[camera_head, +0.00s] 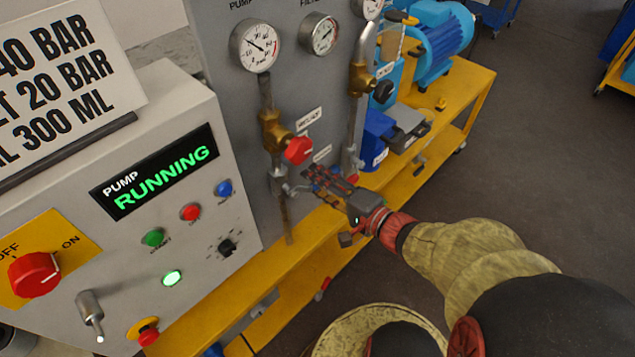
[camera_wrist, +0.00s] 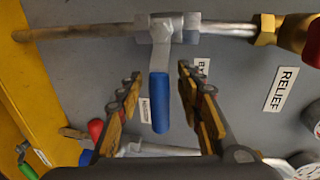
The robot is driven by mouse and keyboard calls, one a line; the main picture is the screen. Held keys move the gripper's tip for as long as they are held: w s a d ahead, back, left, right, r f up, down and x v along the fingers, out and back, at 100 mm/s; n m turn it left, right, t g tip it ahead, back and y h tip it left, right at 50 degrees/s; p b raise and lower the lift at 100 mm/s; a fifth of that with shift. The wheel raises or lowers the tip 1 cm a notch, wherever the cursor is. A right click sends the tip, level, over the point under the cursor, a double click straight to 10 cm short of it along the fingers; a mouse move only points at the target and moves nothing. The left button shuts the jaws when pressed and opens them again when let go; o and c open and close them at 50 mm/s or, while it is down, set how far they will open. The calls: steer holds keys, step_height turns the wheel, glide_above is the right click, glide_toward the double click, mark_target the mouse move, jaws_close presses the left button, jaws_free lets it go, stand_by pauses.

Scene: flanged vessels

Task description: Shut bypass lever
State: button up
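The bypass lever (camera_wrist: 159,102) has a blue grip and a silver arm joined to a silver valve body (camera_wrist: 168,28). In the wrist view it points down, roughly square to the pipe (camera_wrist: 90,32). My gripper (camera_wrist: 160,74) is open, with one finger on each side of the blue grip and gaps showing on both sides. A label beside the valve, partly hidden by the right finger, begins with "B". In the head view my gripper (camera_head: 308,182) reaches the silver valve (camera_head: 278,184) low on the grey panel; the blue grip is hidden there.
A red knob (camera_head: 298,150) on a brass valve sits just above my gripper. The "RELIEF" label (camera_wrist: 281,89) is at right in the wrist view. A control box (camera_head: 120,190) reading "PUMP RUNNING" stands left. The yellow bench frame (camera_head: 235,290) runs below; open floor (camera_head: 560,150) lies right.

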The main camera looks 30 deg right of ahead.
steer(key=o, duration=1.1)
steer(key=r, duration=0.6)
steer(key=w+r, duration=0.1)
steer(key=r, duration=0.2)
steer(key=shift+r, duration=0.15)
steer(key=shift+s+d+r, duration=0.1)
steer(key=shift+s+r, duration=0.6)
steer(key=shift+r, duration=0.15)
steer(key=shift+c, duration=1.3)
steer(key=shift+w+f, duration=0.15)
steer(key=c, duration=0.7)
steer(key=shift+w+f, duration=0.15)
steer(key=shift+w, duration=0.05)
steer(key=shift+c, duration=0.7)
steer(key=shift+s, duration=0.15)
steer(key=shift+f, duration=0.15)
